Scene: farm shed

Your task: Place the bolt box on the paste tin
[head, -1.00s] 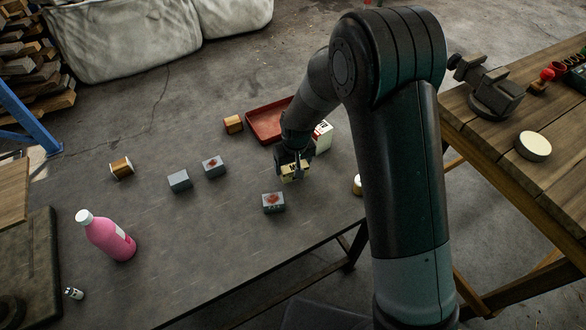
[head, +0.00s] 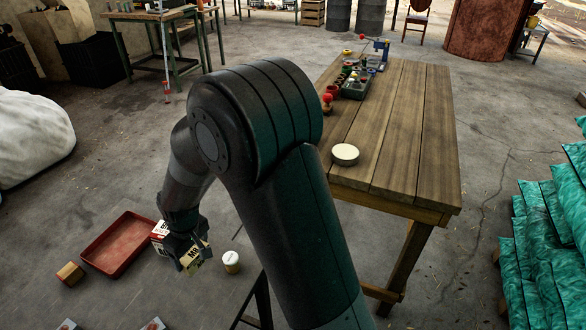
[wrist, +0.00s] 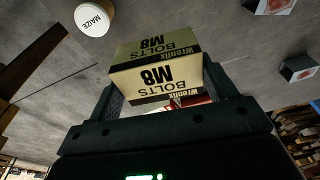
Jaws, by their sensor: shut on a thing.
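My gripper (head: 189,246) is shut on the bolt box (head: 195,259), a yellowish box with a dark band. In the wrist view the bolt box (wrist: 157,68) reads "Wrenfix BOLTS M8" upside down and sits between the two fingers. The gripper holds it over the dark table, between a red tray and a small white tin. A wide, low round tin with a pale lid (head: 345,154), which looks like the paste tin, stands on the near left part of the wooden table. Its label cannot be read. It is well apart from my gripper.
The small white tin (head: 231,261) stands beside my gripper; its lid reads "MAIZE" in the wrist view (wrist: 95,17). The red tray (head: 119,243) and a wooden block (head: 70,273) are at left. The wooden table (head: 410,130) has free boards right of the pale tin.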

